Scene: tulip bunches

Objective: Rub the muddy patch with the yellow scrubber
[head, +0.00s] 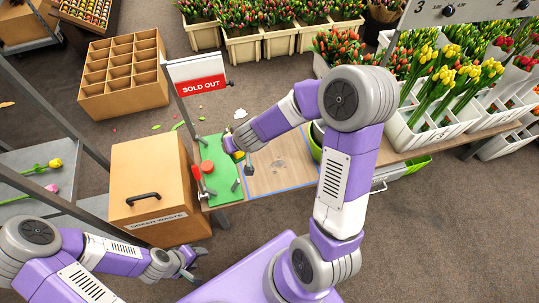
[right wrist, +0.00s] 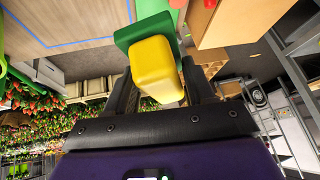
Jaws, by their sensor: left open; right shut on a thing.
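The yellow scrubber (right wrist: 157,68) is between the fingers of my right gripper (right wrist: 152,92), which is shut on it. A darker green piece adjoins the scrubber in the right wrist view. In the head view my right gripper (head: 232,148) is over the right edge of the green mat, and the scrubber is mostly hidden by it. The muddy patch (head: 279,164) is a faint brown smudge on the pale wooden board (head: 262,183), to the right of this gripper. My left gripper (head: 193,262) is open and empty, low beside the green waste box.
The green mat (head: 222,185) holds a red round piece (head: 207,167) and small upright posts. A SOLD OUT sign (head: 202,85) stands behind it. A green bowl (head: 316,145) and tulip crates are at right.

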